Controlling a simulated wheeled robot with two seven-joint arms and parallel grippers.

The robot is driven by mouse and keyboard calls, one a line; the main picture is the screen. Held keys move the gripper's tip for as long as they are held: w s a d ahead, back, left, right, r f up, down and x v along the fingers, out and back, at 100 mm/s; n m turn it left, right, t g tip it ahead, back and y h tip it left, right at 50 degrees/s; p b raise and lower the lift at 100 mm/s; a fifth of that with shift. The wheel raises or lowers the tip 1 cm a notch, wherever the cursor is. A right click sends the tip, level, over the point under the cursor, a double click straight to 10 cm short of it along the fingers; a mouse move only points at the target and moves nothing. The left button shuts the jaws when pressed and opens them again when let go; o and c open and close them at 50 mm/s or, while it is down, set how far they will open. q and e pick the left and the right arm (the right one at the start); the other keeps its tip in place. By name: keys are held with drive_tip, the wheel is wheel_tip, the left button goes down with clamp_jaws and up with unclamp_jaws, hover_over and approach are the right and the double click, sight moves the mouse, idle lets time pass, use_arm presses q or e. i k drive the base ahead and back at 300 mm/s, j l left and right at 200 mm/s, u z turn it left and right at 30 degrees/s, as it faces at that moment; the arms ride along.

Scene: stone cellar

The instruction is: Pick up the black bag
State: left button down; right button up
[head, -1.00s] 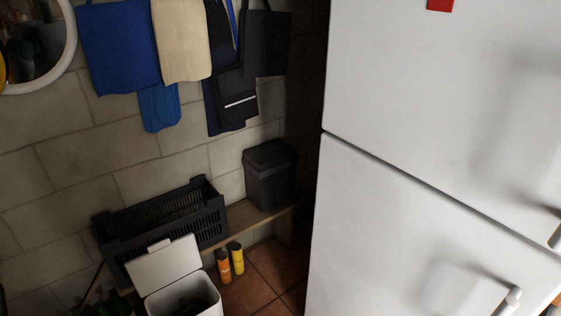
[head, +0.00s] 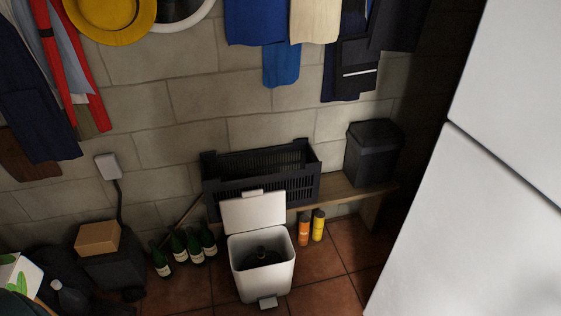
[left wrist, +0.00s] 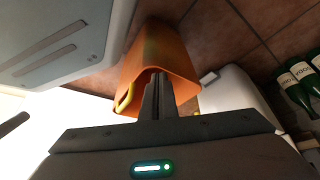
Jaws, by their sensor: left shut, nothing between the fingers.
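In the head view a black tote-like bag (head: 400,25) hangs on the wall at the top, cut by the frame edge and in shadow. A dark, crumpled bag-like heap (head: 42,262) lies on the floor at lower left, partly hidden; I cannot tell which is the black bag. My left gripper (left wrist: 157,80) shows only in the left wrist view. Its fingers are shut and empty, in front of an orange object (left wrist: 178,55); I cannot tell whether they touch it. Neither dark bag is clear in the wrist view. My right gripper is out of view.
A white open-lidded bin (head: 262,265) stands on the floor beside green bottles (head: 190,247) and orange and yellow containers (head: 311,228). A black crate (head: 255,175) and dark box (head: 373,153) sit on a low bench. A white fridge (head: 500,180) blocks the right.

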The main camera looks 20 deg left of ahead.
sight(263, 258)
drive_tip(key=u, duration=0.9)
